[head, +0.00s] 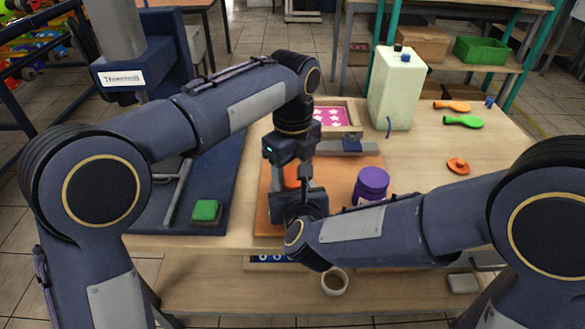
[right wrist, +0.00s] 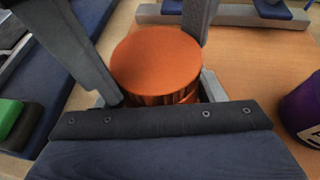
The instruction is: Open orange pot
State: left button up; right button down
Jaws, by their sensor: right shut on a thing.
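The orange pot (right wrist: 158,68) shows in the right wrist view as a round, flat orange top over a ribbed orange side. In the head view only a bit of orange (head: 291,176) shows behind the grippers. My right gripper (head: 298,200) is low at the pot, its light grey fingers at the sides of the pot below its top, shut on it. My left gripper (head: 306,178) comes from above. Its dark fingers stand on either side of the pot's top in the right wrist view; whether they press on it I cannot tell.
A purple pot (head: 373,183) stands just right of the grippers. A green-topped block (head: 206,211) lies on the blue base at left.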

pick_arm(q)
jog(key=shift+c, duration=1.1)
jog(key=o, duration=1.1)
jog(key=shift+c, duration=0.2)
notch_tip(320, 180, up, 4)
jog(key=shift+r, duration=0.5)
jog(key=shift+c, duration=1.3)
notch_tip(320, 180, up, 3)
jog(key=shift+f, duration=4.05)
